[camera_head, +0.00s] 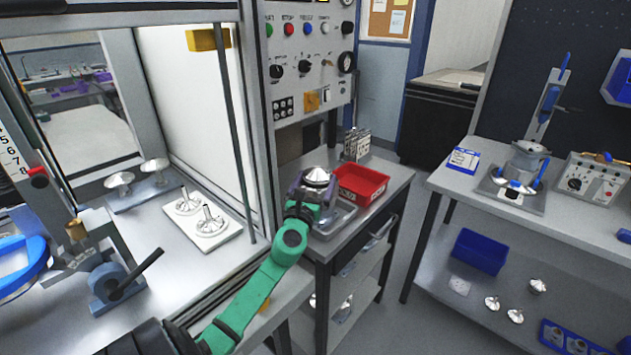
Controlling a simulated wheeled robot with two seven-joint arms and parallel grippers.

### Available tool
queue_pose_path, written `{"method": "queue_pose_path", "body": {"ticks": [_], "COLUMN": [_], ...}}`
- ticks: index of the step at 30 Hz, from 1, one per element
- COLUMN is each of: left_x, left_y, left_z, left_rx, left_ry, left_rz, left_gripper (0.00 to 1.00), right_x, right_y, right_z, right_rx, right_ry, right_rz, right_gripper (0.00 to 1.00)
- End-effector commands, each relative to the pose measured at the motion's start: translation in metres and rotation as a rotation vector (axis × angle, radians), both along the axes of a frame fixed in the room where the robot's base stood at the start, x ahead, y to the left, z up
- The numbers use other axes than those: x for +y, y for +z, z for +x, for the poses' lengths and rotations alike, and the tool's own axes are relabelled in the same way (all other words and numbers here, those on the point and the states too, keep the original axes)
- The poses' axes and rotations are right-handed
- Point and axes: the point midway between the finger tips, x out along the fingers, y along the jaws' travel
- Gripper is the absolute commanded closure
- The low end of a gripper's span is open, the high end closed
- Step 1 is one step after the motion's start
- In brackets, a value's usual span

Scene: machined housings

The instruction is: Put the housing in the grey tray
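My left arm is green and reaches from the bottom of the picture to the small side table. Its gripper (312,190) is at the table's left part, with the silver, dome-topped housing (318,175) between its fingers. The gripper looks shut on the housing, though the fingers partly hide the contact. The grey tray (345,217) lies just below and to the right of the gripper, partly hidden by gripper and arm. The housing appears above the tray's back part; I cannot tell the gap between them. My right gripper is not in view.
A red bin (361,183) stands right behind the tray, with a small card rack (357,143) behind it. The machine's control panel (300,60) rises at the back left. More housings stand on a white plate (229,231) inside the machine. Floor is free right of the table.

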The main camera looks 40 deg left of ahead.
Motion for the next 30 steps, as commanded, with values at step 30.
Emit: {"method": "queue_pose_path", "body": {"ticks": [30], "left_x": [-0.054], "left_y": [-0.017], "left_z": [-0.106], "left_rx": [-0.003], "left_ry": [0.000], "left_rz": [0.001], "left_gripper": [0.00], "right_x": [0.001], "right_y": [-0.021], "right_z": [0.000], "right_rx": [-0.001], "right_ry": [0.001], "right_rz": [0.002], "right_gripper": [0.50]}}
